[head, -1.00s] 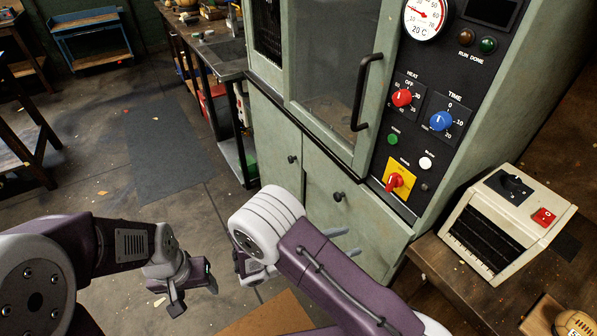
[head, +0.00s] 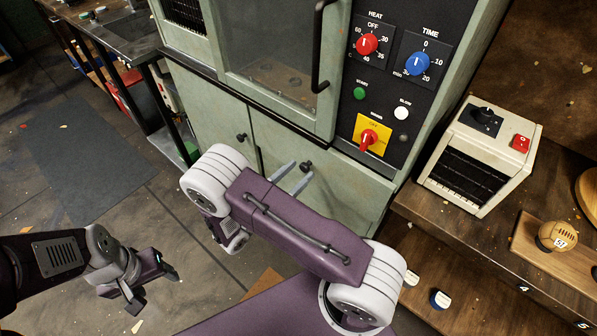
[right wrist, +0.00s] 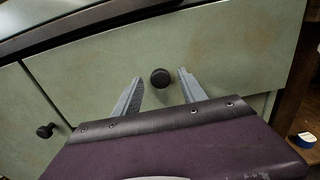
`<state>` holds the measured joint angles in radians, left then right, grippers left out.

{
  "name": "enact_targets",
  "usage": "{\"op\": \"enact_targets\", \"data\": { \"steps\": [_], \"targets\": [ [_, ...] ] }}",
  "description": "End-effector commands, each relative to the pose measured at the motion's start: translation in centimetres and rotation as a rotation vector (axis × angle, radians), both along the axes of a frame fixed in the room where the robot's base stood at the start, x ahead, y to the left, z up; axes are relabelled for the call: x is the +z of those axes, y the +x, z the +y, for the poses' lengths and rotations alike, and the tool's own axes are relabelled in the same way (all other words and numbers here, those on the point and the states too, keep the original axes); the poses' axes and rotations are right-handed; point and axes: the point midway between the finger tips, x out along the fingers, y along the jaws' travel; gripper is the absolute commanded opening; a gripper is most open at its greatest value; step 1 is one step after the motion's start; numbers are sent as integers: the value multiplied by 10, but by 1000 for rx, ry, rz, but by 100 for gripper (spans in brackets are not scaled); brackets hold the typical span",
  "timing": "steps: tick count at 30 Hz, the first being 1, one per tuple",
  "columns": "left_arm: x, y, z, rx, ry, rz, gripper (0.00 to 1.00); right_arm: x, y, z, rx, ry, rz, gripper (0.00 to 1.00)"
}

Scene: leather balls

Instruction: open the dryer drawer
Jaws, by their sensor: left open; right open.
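The dryer is a pale green cabinet with a glass door above. Its lower front panel (head: 345,185), which I take for the drawer front, looks flush and closed. A round black knob (head: 306,167) sits on it. My right gripper (head: 303,169) is open and reaches to the panel. In the right wrist view the knob (right wrist: 160,78) shows between the two spread fingertips (right wrist: 160,76), touching neither as far as I see. Depth to the panel is hard to judge. My left gripper (head: 152,281) is open and empty above the floor at lower left.
A second black knob (head: 242,137) is on the panel to the left. The black door handle (head: 322,45) and control board (head: 375,100) are above. A beige box with a red switch (head: 477,155) stands on the wooden bench at right.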

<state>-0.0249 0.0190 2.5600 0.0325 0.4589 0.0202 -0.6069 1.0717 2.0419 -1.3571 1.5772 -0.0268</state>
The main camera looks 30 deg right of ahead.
Motion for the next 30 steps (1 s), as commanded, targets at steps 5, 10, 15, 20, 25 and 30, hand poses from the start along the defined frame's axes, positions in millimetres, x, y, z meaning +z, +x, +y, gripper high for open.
{"op": "enact_targets", "data": {
  "steps": [5,10,15,20,25,30],
  "targets": [
    [-1,0,0,0,0,0,62,0,3,-8,0,1,0,49],
    [0,0,0,0,0,0,62,0,3,-8,0,1,0,49],
    [0,0,0,0,0,0,62,0,3,-8,0,1,0,2],
    [0,0,0,0,0,0,62,0,3,-8,0,1,0,0],
    [0,0,0,0,0,0,62,0,3,-8,-1,1,0,0],
    [0,0,0,0,0,0,62,0,3,-8,-1,1,0,0]
  ]
}}
